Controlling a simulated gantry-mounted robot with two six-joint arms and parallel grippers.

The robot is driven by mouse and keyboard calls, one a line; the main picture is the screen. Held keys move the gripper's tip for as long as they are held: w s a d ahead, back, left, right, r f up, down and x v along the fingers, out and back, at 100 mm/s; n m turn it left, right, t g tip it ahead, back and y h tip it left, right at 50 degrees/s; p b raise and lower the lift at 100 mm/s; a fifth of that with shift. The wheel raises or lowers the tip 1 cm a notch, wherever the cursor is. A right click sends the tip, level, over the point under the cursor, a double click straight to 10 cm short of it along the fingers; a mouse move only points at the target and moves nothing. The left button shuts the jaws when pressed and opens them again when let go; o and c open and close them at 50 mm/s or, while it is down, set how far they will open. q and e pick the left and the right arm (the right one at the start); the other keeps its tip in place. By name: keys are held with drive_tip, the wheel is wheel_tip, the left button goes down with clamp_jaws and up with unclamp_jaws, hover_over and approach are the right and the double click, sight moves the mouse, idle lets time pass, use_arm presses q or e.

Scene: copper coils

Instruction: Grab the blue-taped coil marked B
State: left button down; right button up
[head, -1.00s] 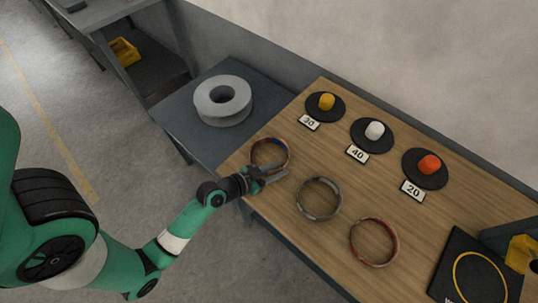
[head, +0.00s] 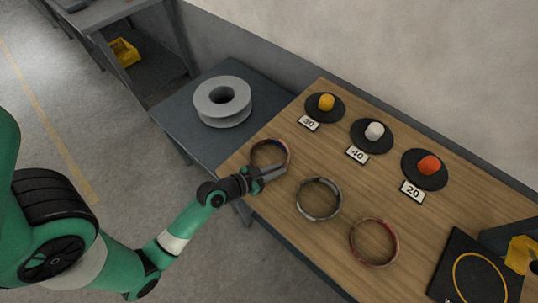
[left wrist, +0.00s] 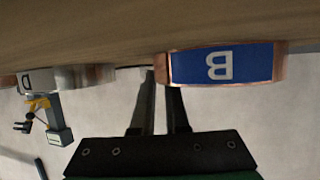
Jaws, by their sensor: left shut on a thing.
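The copper coil marked B (head: 270,153) lies at the left end of the wooden table, nearest my left arm. In the left wrist view its blue tape (left wrist: 221,64) shows a white B upside down. My left gripper (head: 273,173) is at the coil's near rim, low over the tabletop. It is shut on the coil's wall; in the left wrist view its two fingers (left wrist: 158,78) meet the coil at the left end of the blue tape. The exact contact is partly hidden. My right gripper is not in view.
A greyish coil (head: 301,201) and a reddish coil (head: 353,246) lie to the right on the wooden table (head: 330,150). Black discs with yellow, white and orange pieces stand behind, with number cards. A large grey ring (head: 222,117) sits on the side table.

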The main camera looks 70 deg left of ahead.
use_arm(q)
drive_tip(key=shift+s+f, duration=0.1)
drive_tip(key=shift+f, duration=0.15)
idle(0.5)
drive_tip(key=shift+r+p, duration=0.3)
drive_tip(key=shift+r, duration=0.15)
wheel_tip(320, 180, up, 3)
drive_tip(key=shift+s+f+p, duration=0.1)
drive_tip(key=shift+p, duration=0.75)
drive_tip(key=s+d+r+p, duration=0.6)
drive_tip(key=s+d+r, duration=0.2)
drive_tip(key=s, duration=0.3)
drive_tip(key=shift+s+r, duration=0.2)
drive_tip(key=shift+r, duration=0.7)
